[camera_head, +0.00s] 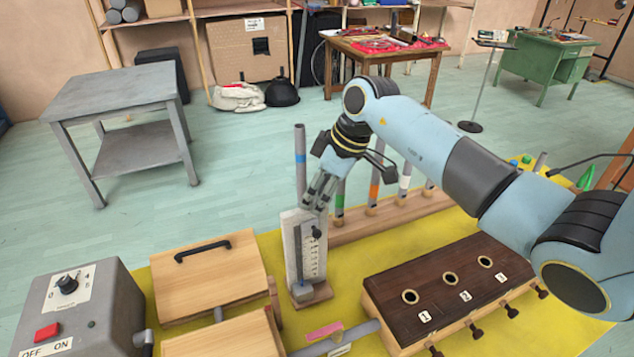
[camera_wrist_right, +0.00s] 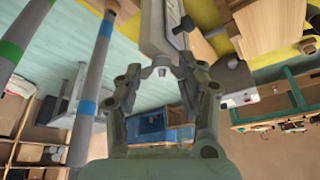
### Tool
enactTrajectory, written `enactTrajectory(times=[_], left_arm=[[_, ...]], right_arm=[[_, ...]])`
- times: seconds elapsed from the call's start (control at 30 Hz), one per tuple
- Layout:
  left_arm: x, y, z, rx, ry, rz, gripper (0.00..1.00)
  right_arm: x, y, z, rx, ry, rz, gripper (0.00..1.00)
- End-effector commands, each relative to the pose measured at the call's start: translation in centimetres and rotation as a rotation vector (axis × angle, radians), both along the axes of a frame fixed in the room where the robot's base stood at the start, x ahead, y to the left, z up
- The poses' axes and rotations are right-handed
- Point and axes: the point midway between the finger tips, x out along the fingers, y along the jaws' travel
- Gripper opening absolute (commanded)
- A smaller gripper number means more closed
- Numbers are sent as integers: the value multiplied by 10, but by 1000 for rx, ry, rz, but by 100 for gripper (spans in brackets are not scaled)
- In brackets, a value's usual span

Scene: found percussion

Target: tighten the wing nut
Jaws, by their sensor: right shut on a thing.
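A pale upright post (camera_head: 292,250) with a printed scale and a slot stands on a small wooden base. A dark knob-like part, which looks like the wing nut (camera_head: 316,232), sits on its scale face. It also shows in the right wrist view (camera_wrist_right: 186,24). My right gripper (camera_head: 316,201) points down at the post's top, above the wing nut and apart from it. In the wrist view its fingertips (camera_wrist_right: 161,70) lie either side of the post's top end, where a small light nub shows. It is shut on the post there; exact contact is hard to see. My left gripper is not in view.
A rail of coloured-banded tubes (camera_head: 374,194) stands close behind the post. A dark-topped wooden box (camera_head: 450,285) with numbered holes is at right. Wooden boxes (camera_head: 208,278) and a grey switch box (camera_head: 80,310) are at left. Some yellow mat (camera_head: 352,262) is bare.

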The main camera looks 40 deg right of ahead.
Motion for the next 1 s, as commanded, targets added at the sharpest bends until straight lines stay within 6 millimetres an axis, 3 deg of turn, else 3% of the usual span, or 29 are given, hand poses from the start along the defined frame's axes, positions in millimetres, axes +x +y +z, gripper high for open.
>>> enactTrajectory(times=[0.17,0.47,0.8,1.0], left_arm=[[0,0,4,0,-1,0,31],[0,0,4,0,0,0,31],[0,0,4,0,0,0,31],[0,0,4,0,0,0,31]], right_arm=[[-3,2,-2,3,8,-123,9],[-3,2,-3,4,8,-143,8],[-5,4,-3,3,10,-478,8],[-5,4,-4,2,11,-483,8]])
